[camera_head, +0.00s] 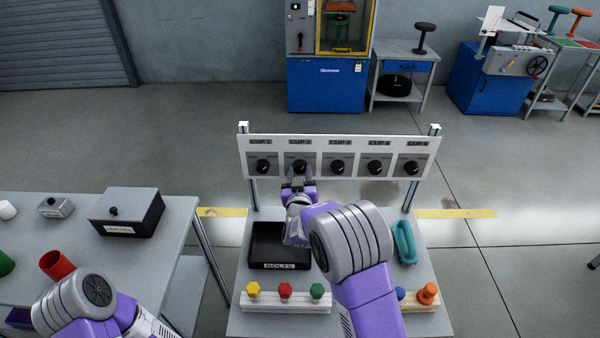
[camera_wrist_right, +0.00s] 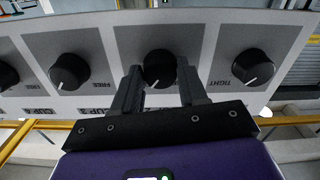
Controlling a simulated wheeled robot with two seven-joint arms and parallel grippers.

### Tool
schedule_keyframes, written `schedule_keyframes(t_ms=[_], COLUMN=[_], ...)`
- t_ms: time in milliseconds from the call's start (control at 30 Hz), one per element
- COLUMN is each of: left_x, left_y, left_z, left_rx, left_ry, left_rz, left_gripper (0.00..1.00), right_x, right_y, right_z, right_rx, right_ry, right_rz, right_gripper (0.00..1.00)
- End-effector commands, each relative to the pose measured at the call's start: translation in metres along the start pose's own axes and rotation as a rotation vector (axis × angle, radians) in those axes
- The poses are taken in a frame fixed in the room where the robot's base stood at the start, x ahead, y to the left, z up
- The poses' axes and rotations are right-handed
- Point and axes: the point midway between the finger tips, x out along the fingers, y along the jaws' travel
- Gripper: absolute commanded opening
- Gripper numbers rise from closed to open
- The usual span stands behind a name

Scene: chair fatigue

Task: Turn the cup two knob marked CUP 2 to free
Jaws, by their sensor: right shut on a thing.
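The CUP 2 knob (camera_head: 300,166) is a round black knob on a grey plate, second from the left on the white panel (camera_head: 320,143). My right gripper (camera_head: 298,181) reaches up to it from below and covers its lower edge. In the right wrist view the knob (camera_wrist_right: 158,68) sits between the two dark fingers (camera_wrist_right: 160,88), which are shut on it. A white pointer mark shows at its lower edge there. The word on its own plate is hidden by my gripper. My left gripper is out of view; only part of my left arm shows at the lower left.
The CUP 1 knob (camera_head: 263,167) and CUP 3 knob (camera_head: 337,167) are close on either side. A side table (camera_head: 180,207) stands left.

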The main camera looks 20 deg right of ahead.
Motion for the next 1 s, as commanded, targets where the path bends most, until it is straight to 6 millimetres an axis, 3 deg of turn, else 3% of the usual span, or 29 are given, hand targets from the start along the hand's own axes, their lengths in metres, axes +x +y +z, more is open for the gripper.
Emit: schedule_keyframes(t_ms=[1000], left_x=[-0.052], left_y=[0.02], left_z=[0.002], left_rx=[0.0], left_ry=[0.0], left_rz=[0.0], left_gripper=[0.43], right_x=[-0.001], right_y=[0.001], right_z=[-0.002], right_rx=[-0.956], right_ry=[-0.001], right_rz=[-0.003], right_gripper=[0.12])
